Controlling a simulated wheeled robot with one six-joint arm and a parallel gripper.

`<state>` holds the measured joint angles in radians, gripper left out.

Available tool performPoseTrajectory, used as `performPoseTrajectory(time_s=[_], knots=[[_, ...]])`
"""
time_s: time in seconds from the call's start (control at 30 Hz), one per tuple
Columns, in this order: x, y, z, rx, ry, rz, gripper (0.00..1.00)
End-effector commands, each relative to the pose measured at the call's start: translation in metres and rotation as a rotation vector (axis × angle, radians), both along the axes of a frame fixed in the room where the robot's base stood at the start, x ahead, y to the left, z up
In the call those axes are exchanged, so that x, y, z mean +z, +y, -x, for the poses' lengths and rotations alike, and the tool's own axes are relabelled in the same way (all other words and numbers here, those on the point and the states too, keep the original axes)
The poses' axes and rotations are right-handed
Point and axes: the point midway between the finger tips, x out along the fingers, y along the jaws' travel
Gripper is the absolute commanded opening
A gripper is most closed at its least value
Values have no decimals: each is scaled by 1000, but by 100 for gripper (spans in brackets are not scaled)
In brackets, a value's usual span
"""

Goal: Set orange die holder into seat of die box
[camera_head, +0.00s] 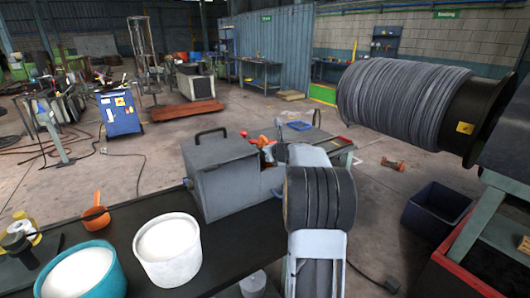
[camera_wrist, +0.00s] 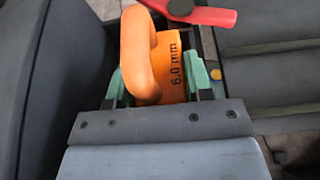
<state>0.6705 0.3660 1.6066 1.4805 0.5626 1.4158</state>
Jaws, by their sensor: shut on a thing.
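The orange die holder (camera_wrist: 172,65), marked "6.0 mm" and with a loop handle, is between the green fingertips of my gripper (camera_wrist: 158,88) in the wrist view. My gripper is shut on it. A grey box with a dark handle (camera_head: 222,170), probably the die box, stands on the dark bench in the head view, just left of my arm. My arm hides part of its right side. The seat cannot be made out in either view. In the head view my arm covers most of the gripper.
A red lever (camera_wrist: 205,14) lies just beyond the holder in the wrist view. A dark grey wall (camera_wrist: 45,75) is close on the left. A white tub (camera_head: 167,250) and a teal tub (camera_head: 85,272) stand on the bench. A large wire-wound drum (camera_head: 400,105) is at right.

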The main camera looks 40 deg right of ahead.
Motion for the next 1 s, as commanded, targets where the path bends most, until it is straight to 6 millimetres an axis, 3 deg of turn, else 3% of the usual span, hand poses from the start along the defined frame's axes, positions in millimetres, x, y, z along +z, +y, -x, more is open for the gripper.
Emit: performPoseTrajectory(time_s=[0.03, 1.0], knots=[[-10, 0, 1, 1, 15, -6, 0], [-24, 0, 1, 1, 16, -4, 0]])
